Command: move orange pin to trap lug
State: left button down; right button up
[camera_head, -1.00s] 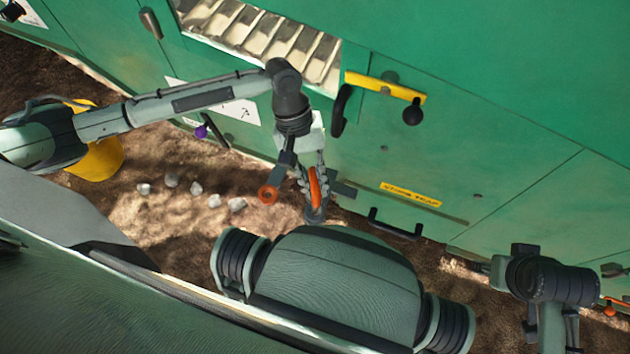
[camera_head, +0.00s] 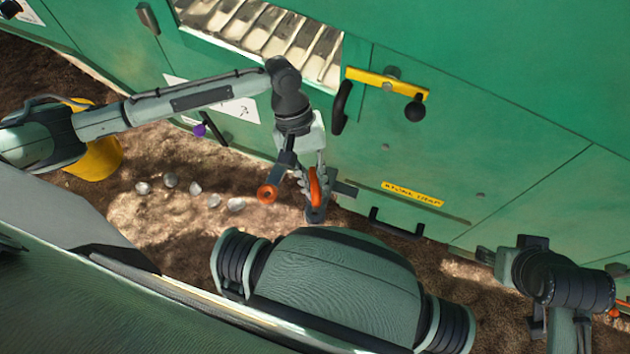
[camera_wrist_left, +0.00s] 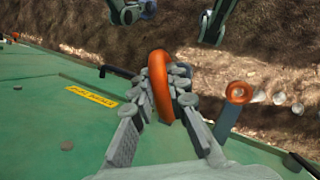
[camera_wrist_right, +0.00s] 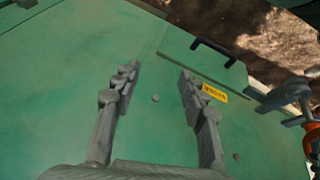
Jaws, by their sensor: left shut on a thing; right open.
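My left gripper (camera_head: 315,190) is shut on the orange pin (camera_head: 315,183), in front of the green machine's lower panel. In the left wrist view, the pin's orange ring (camera_wrist_left: 158,85) stands between the fingers. A second orange ring (camera_head: 267,194) sits on a dark flat bar beside the gripper; it also shows in the left wrist view (camera_wrist_left: 238,92). The yellow stone trap label (camera_head: 412,194) is right of the gripper. I cannot tell which part is the trap lug. My right gripper (camera_wrist_right: 158,79) is open and empty, facing the green panel.
A black handle (camera_head: 396,224) sits below the label. A yellow bar with a black knob (camera_head: 414,110) is above it. A yellow bucket (camera_head: 95,158) and several pale stones (camera_head: 214,200) are on the soil at left. My base fills the lower foreground.

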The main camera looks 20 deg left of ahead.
pick_arm(q)
jog(key=shift+f+b, duration=0.4)
jog(key=shift+b, duration=0.3)
jog(key=shift+f+b, duration=0.2)
jog(key=shift+b, duration=0.15)
jog(key=shift+f, duration=0.15)
jog(key=shift+f+b, duration=0.15)
jog(key=shift+b, duration=0.4)
jog(key=shift+f+b, duration=0.25)
jog(key=shift+b, duration=0.2)
jog(key=shift+f+b, duration=0.25)
jog(key=shift+b, duration=0.2)
pick_arm(e)
jog(key=shift+w+a+r+n+t+y, duration=0.25)
jog(key=shift+w+a+r+t+y, duration=0.7)
jog(key=shift+w+a+r+t, duration=1.2)
jog(key=shift+w+a+r+n+t+y, duration=0.3)
jog(key=shift+w+a+r+t+y, duration=0.9)
jog(key=shift+a+r, duration=1.5)
jog(key=shift+w+a+r+n+t+y, duration=0.25)
jog(key=shift+w+a+r+t+y, duration=0.4)
jog(key=shift+w+a+r+t, duration=1.65)
pick_arm(q)
jog(key=shift+f, duration=1.15)
pick_arm(e)
jog(key=shift+w+d+r+g, duration=0.1)
jog(key=shift+d+r+g, duration=0.15)
jog(key=shift+g, duration=0.3)
pick_arm(q)
jog(key=shift+f, duration=0.95)
